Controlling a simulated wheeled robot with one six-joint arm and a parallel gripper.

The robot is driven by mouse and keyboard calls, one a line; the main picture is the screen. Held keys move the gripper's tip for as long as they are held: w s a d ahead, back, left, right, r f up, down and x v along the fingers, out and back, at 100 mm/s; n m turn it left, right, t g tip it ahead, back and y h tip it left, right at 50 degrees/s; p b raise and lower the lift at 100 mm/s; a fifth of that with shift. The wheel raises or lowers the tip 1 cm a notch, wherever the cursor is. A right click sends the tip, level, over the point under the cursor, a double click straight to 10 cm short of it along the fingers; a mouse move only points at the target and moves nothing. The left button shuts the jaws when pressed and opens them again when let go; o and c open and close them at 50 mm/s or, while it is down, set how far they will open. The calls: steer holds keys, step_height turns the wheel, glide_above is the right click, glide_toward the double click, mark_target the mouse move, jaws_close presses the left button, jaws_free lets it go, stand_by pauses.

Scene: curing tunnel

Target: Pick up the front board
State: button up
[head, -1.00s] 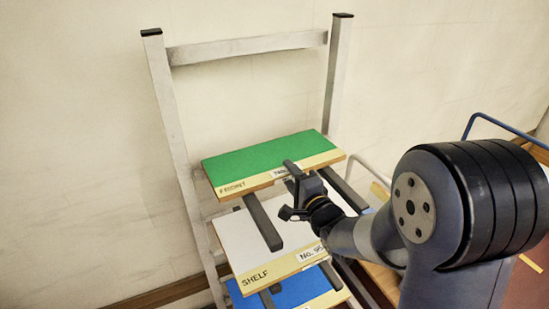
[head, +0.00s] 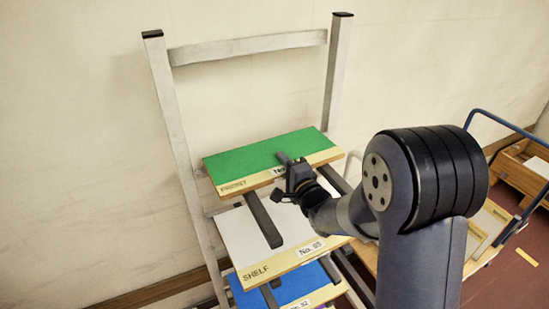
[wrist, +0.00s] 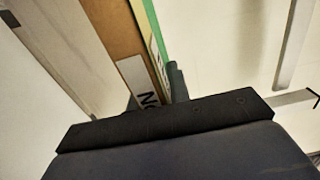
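The front board (head: 255,160) is a flat green board with a cream front strip marked "FRONT" and a "No." label. It lies on the top level of a grey metal rack (head: 177,130). My gripper (head: 283,178) is at the right part of its front edge, one finger above the board and the other below. The fingers look spread, the edge between them. In the wrist view the board (wrist: 149,30) shows edge-on between the fingertips (wrist: 155,92), a finger close by its green face. Whether either finger touches it I cannot tell. My gripper partly covers the label.
A white board (head: 255,240) marked "SHELF" lies on the rack level below, and a blue board (head: 297,287) under that. Dark support bars (head: 262,220) stick out under the boards. A trolley with a blue handle (head: 497,122) stands at the right. A pale wall is behind.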

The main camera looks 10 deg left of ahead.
jaws_close()
step_height(320, 180, up, 10)
steer(key=shift+r+b, duration=0.1)
steer(key=shift+b, duration=0.4)
stand_by(0.3)
